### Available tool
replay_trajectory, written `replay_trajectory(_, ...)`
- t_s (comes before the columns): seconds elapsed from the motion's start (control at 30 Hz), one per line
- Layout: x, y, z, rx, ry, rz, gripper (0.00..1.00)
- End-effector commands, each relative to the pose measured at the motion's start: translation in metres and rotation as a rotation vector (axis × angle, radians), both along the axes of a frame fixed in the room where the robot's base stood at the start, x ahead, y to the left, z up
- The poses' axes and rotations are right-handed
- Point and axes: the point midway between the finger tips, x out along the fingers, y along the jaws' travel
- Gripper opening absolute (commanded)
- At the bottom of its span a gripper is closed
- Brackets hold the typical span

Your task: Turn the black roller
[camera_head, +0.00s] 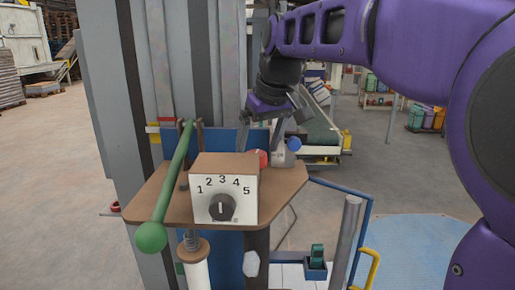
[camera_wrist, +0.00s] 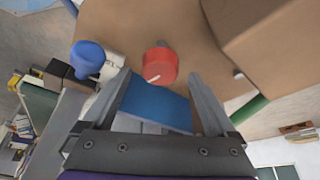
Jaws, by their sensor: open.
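No part is plainly a roller; the black round part I see is a knob (camera_head: 222,208) on the front of a cream box (camera_head: 246,215) numbered 1 to 5. Its light mark points roughly up, near 3. The box stands on a brown board (camera_head: 285,187). My gripper (camera_head: 260,148) is open behind the box, pointing down. In the wrist view, a red knob (camera_wrist: 160,67) with a white line lies in front of and between my open fingertips (camera_wrist: 160,78); I cannot tell whether they touch it. The black knob is hidden in the wrist view.
A green lever with a ball end (camera_head: 151,237) slants across the board's left side. A blue-topped part (camera_head: 294,144) stands right of my gripper. Grey columns (camera_head: 100,90) rise behind at left. Open floor lies left and a blue floor plate (camera_head: 410,240) right.

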Motion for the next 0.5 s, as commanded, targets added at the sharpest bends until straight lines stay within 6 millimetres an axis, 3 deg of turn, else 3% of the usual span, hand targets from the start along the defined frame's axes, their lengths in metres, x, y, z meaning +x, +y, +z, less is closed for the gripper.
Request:
replay_trajectory(0.3,-0.022,-0.013,0.066,0.0,-0.004,-0.001,0.92)
replay_trajectory(0.5,-0.032,-0.019,0.091,0.001,-0.002,0.0,0.92)
